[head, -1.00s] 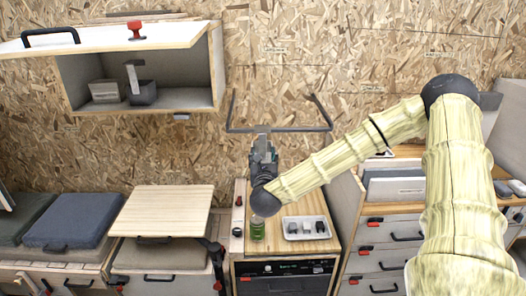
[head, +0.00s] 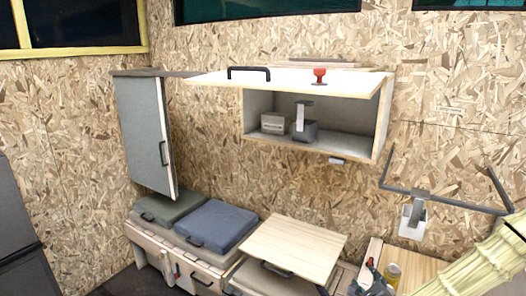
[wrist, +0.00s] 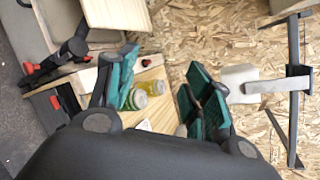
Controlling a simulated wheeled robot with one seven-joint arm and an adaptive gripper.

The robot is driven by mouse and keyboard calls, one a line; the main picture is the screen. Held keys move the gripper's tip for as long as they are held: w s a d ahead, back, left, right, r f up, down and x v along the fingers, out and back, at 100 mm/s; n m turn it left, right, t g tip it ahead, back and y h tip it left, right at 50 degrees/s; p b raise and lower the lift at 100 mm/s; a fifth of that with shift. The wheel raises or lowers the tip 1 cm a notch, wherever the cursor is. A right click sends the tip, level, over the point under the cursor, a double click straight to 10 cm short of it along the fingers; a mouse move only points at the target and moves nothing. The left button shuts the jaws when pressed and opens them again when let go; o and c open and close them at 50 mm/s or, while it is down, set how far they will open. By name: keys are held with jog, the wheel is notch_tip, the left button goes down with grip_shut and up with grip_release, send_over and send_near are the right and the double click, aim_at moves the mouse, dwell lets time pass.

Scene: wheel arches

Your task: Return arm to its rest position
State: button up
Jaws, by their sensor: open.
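My gripper (wrist: 162,88) is open, with its two green-padded fingers spread apart in the wrist view. Nothing is held between them. Beyond the left finger, a green jar (wrist: 135,100) and a yellow-topped jar (wrist: 153,88) stand on the wooden counter. In the head view my pale, ribbed arm enters at the lower right corner. My gripper sits at the bottom edge there, partly cut off, beside a jar (head: 393,272) on the counter.
An open wall cabinet (head: 315,130) holds a grey box and a dark container. A black wall bracket (head: 445,198) with a pale piece hangs near my arm. A light wooden board (head: 292,248) and blue cushion (head: 215,225) lie left. A grey door (head: 147,135) stands at left.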

jog(key=s+a+f+n+g+y, duration=0.25)
jog(key=s+a+f+n, duration=0.25)
jog(key=s+f+n, duration=0.3)
jog(key=s+a+f+n+g+y, duration=0.1)
jog(key=s+a+f+n+g, duration=0.3)
jog(key=s+f+n, duration=0.45)
jog(key=s+f+n+g, duration=0.3)
jog(key=s+f+n, duration=0.2)
jog(key=s, duration=0.6)
jog(key=s+f+n+g+b, duration=0.1)
jog(key=s+f+n+g, duration=0.3)
jog(key=s, duration=0.7)
notch_tip(320, 180, down, 2)
jog(key=shift+s+f+n, duration=0.2)
jog(key=shift+s+n, duration=0.1)
jog(key=shift+n, duration=0.95)
